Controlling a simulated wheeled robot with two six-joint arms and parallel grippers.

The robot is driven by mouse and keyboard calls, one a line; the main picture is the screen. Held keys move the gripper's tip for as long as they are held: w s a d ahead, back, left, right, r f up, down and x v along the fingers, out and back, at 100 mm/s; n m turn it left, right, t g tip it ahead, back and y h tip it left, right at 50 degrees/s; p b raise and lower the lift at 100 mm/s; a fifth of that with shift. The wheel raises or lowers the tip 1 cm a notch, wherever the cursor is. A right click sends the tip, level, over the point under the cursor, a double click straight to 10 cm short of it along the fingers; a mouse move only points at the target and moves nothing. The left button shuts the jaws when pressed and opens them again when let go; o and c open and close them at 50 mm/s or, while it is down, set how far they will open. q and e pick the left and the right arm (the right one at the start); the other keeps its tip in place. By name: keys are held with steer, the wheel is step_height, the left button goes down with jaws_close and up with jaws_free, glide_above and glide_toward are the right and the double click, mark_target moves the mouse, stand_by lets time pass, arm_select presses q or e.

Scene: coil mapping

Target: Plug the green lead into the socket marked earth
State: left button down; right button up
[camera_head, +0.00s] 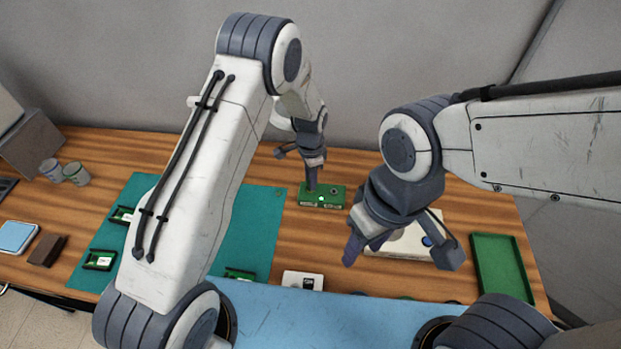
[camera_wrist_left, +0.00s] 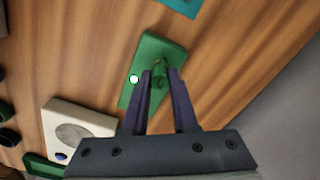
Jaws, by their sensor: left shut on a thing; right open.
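My left gripper (camera_head: 313,187) points down at a green box (camera_head: 311,201) on the wooden table. In the left wrist view the fingertips of my left gripper (camera_wrist_left: 160,75) are shut on a small green piece (camera_wrist_left: 160,70), probably the green lead's plug, at the top of the green box (camera_wrist_left: 150,50). Whether it is seated in a socket I cannot tell. A white dot (camera_wrist_left: 133,78) shows on the box. No earth marking is readable. My right gripper (camera_head: 400,250) is open and empty, above a white box with a blue button (camera_head: 385,248).
A green tray (camera_head: 512,292) lies at the right. A teal mat (camera_head: 135,190) with several small green holders lies at the left. A white block (camera_head: 290,279) sits near the front blue surface (camera_head: 330,315). Cups (camera_head: 76,173) stand at the far left.

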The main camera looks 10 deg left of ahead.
arm_select(q)
steer(key=c, duration=0.6)
jaws_free()
steer(key=shift+f, duration=0.1)
steer(key=shift+r, duration=0.5)
step_height(320, 180, up, 9)
steer(key=b, duration=0.3)
steer(key=shift+f, duration=0.2)
steer(key=s+d+r+n+b, duration=0.1)
steer(key=s+d+r, duration=0.2)
steer(key=s+r, duration=0.35)
steer(key=s+d+r+n, duration=0.1)
steer(key=s+d+r, duration=0.15)
steer(key=s, duration=0.65)
steer(key=s+a+r+n+h+b, duration=0.1)
steer(key=s+a+n, duration=0.1)
steer(key=s, duration=1.3)
steer(key=shift+s+a+r+n, duration=0.15)
steer(key=shift+s+a+n, duration=0.2)
steer(key=shift+a, duration=0.2)
